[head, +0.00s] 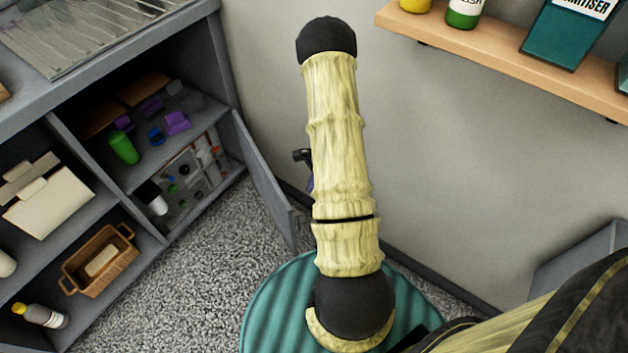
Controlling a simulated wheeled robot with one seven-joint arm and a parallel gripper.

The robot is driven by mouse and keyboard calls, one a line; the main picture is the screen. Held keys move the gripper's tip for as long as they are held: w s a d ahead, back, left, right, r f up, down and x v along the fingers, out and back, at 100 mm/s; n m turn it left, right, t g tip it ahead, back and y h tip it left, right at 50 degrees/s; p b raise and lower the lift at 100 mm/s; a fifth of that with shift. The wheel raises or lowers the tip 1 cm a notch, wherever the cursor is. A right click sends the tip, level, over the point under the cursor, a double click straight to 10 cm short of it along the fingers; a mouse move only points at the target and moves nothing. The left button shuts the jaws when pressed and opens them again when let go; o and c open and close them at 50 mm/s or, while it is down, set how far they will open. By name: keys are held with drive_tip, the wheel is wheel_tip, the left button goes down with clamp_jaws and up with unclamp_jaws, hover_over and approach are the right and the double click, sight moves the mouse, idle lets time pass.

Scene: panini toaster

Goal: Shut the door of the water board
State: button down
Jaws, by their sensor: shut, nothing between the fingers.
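The grey door (262,180) of the low compartment stands open. It is hinged at the right side of the cabinet and swings out over the carpet. Inside the opening, a pale board with small coloured parts (190,172) shows, probably the water board. My arm hangs down in the middle of the picture, to the right of the door. A small dark part of my gripper (303,156) sticks out from behind the arm, close to the door's right side. Most of the gripper is hidden by the arm. I cannot tell whether it touches the door.
The grey cabinet (60,118) fills the left, its shelves holding a wicker basket (98,262), a bottle (40,316) and purple and green items. A wooden wall shelf (490,42) is at upper right. A round green ribbed thing (270,307) lies below my arm. Carpet before the cabinet is clear.

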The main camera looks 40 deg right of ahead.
drive_tip(key=a+f+b, duration=0.2)
drive_tip(key=a+f, duration=0.2)
drive_tip(key=a, duration=0.2)
drive_tip(key=shift+w+f, duration=0.35)
